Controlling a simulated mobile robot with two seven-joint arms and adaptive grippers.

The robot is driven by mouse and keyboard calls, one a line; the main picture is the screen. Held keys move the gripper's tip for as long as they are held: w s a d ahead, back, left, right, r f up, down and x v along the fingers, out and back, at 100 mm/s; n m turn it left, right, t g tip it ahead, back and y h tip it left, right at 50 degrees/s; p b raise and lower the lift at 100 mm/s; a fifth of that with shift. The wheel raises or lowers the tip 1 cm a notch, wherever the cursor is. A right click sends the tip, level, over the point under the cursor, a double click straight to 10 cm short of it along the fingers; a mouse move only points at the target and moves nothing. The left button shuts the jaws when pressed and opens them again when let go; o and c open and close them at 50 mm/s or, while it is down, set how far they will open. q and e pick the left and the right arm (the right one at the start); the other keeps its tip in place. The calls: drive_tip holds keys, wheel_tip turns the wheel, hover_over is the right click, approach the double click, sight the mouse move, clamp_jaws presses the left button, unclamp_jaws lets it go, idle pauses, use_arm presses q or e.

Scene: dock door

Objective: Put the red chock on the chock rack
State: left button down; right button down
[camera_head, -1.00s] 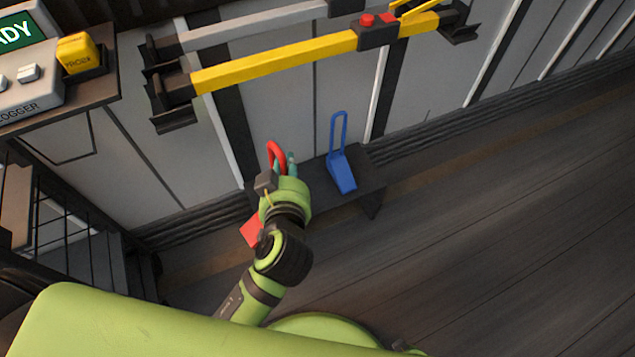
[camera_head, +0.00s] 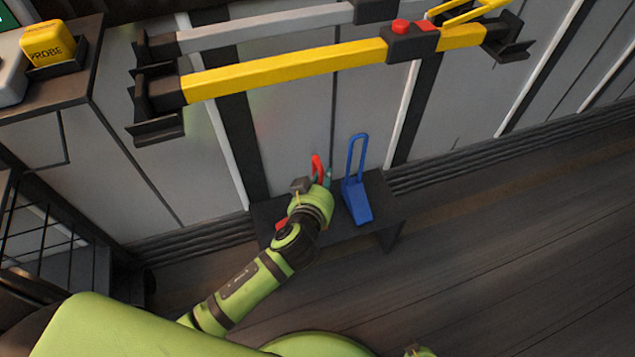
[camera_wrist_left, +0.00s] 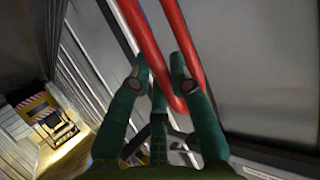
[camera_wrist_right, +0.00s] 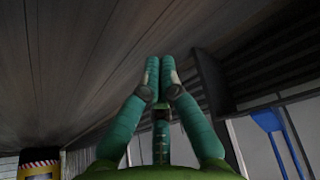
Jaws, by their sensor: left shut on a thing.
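The red chock (camera_head: 318,165) is in my left gripper (camera_head: 323,181); its looped handle rises above the fingers and a bit of its body shows beside my wrist. In the left wrist view the red handle (camera_wrist_left: 154,42) runs between the fingers (camera_wrist_left: 163,78). The chock rack (camera_head: 384,198) is a low dark bench against the wall. The chock appears over the rack's left part; my arm hides whether it touches. My right gripper (camera_wrist_right: 160,72) has its fingertips together, with nothing seen between them.
A blue chock (camera_head: 357,202) with a tall handle stands on the rack just right of my left gripper; it also shows in the right wrist view (camera_wrist_right: 268,121). A yellow bar (camera_head: 285,72) crosses above the rack. The floor at right is clear.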

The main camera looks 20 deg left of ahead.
sight(316, 169)
use_arm(q)
drive_tip(key=w+a+f, duration=0.2)
drive_tip(key=w, duration=0.1)
drive_tip(key=w+a+f+b, duration=0.1)
drive_tip(key=w, duration=0.1)
drive_tip(key=shift+w+f, duration=0.15)
drive_tip(key=shift+w, duration=0.05)
wheel_tip(316, 169, down, 4)
drive_tip(key=shift+b, duration=0.7)
use_arm(e)
drive_tip(key=shift+s+a+r+g, duration=0.15)
drive_tip(key=shift+s+a+g, duration=0.2)
drive_tip(key=shift+g, duration=0.35)
use_arm(q)
drive_tip(key=shift+f, duration=0.2)
drive_tip(key=c, duration=1.1)
unclamp_jaws()
drive_tip(key=shift+s+f, duration=0.1)
drive_tip(key=shift+c, duration=0.2)
use_arm(e)
drive_tip(key=shift+s, duration=0.1)
